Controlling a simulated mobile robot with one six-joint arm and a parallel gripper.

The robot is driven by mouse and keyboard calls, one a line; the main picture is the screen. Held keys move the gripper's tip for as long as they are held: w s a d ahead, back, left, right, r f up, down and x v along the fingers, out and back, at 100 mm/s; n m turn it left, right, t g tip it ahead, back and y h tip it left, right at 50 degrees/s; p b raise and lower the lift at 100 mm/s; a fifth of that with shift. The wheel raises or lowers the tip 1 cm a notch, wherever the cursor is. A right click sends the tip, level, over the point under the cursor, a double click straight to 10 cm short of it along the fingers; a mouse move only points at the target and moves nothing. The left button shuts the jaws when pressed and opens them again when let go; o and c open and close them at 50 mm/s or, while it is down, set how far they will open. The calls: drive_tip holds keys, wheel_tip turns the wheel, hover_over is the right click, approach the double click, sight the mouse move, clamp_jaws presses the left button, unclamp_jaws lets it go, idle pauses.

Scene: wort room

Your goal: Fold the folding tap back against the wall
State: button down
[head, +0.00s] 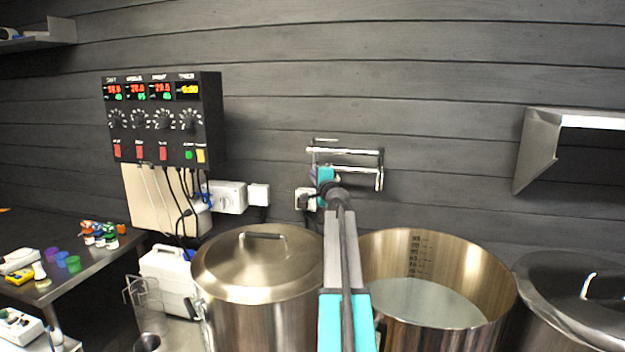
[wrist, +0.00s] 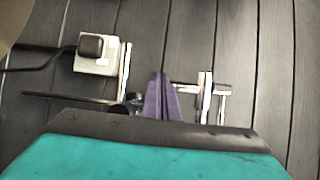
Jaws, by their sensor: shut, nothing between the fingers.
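The folding tap (head: 352,152) is a set of thin chrome tubes on the dark plank wall. In the head view its two long tubes run roughly level, one above the other, with a short upright piece at the right end. In the wrist view a chrome part of the tap (wrist: 205,97) shows just right of my fingers, and another chrome tube stands to the left. My gripper (head: 314,174) is at the tap's left end, with its purple fingers (wrist: 160,98) shut and empty. Whether they touch the tap I cannot tell. My wrist hides part of the tap's left end.
Below the tap stand an open steel pot (head: 490,285) and a lidded pot (head: 225,270). A wall socket with a plug (wrist: 95,67) is close left of my gripper. A control box (head: 212,120) hangs farther left, and a steel shelf (head: 537,150) juts out at right.

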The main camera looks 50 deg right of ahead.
drive_tip(key=shift+d+r, duration=0.15)
drive_tip(key=shift+d, duration=0.2)
drive_tip(key=shift+w, duration=0.1)
drive_tip(key=shift+d, duration=0.15)
idle(0.3)
drive_tip(key=s+a+b, duration=0.2)
drive_tip(key=s+a, duration=0.6)
drive_tip(key=a, duration=0.3)
drive_tip(key=shift+s+a, duration=0.25)
drive_tip(key=shift+a, duration=0.1)
idle(0.8)
